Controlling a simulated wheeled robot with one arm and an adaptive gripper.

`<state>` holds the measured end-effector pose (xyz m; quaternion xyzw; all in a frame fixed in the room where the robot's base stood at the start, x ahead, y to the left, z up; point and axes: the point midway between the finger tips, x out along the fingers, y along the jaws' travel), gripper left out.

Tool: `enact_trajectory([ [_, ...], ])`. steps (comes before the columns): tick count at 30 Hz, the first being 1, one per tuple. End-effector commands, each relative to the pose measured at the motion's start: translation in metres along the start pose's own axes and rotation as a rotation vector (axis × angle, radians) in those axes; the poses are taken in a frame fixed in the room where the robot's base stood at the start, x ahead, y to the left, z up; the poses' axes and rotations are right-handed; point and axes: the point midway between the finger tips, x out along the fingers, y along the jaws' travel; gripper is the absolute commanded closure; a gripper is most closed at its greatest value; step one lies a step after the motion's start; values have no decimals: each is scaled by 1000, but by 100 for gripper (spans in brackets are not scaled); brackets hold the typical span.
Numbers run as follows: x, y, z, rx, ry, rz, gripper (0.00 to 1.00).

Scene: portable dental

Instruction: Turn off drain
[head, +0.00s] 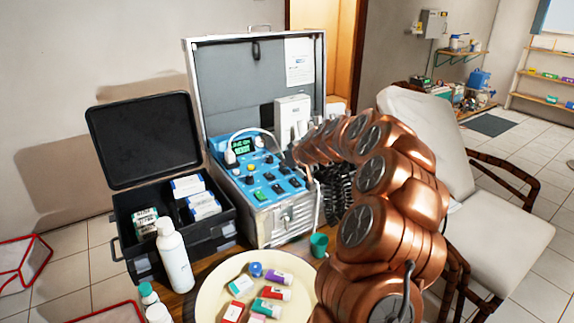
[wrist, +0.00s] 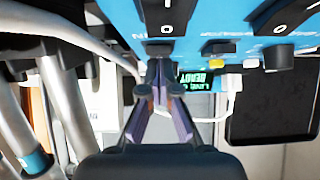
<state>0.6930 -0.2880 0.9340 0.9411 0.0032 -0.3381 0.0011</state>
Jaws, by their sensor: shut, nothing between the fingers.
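The dental unit's blue control panel (head: 258,180) sits in an open metal case and carries several black switches and a small green-lit display (head: 241,147). In the wrist view the panel (wrist: 215,22) fills the top, with switches marked 0 or 1. My gripper (wrist: 162,75) is shut and empty, its fingertips close to a black switch (wrist: 160,48) at the panel's edge; I cannot tell if they touch. I cannot read which switch is the drain. In the head view my arm hides the gripper and the panel's right end.
A black open case (head: 140,140) with boxes stands left of the unit. A white bottle (head: 173,256), a cream plate (head: 215,305) with colored items and a green cup (head: 319,245) are in front. Metal tubes (wrist: 70,105) hang close left of the gripper. A dental chair (head: 490,235) is right.

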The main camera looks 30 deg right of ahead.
Motion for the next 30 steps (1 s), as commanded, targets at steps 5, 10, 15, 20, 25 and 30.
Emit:
enact_trajectory([
  [5,7,-1,-3,-1,-4,-2,100],
  [10,8,-1,-8,-1,-2,-1,100],
  [15,7,-1,-9,-1,-1,0,100],
  [20,5,-1,-11,-1,0,0,100],
  [25,-5,-2,-26,-3,0,0,100],
  [30,-25,-2,-44,-3,2,1,100],
])
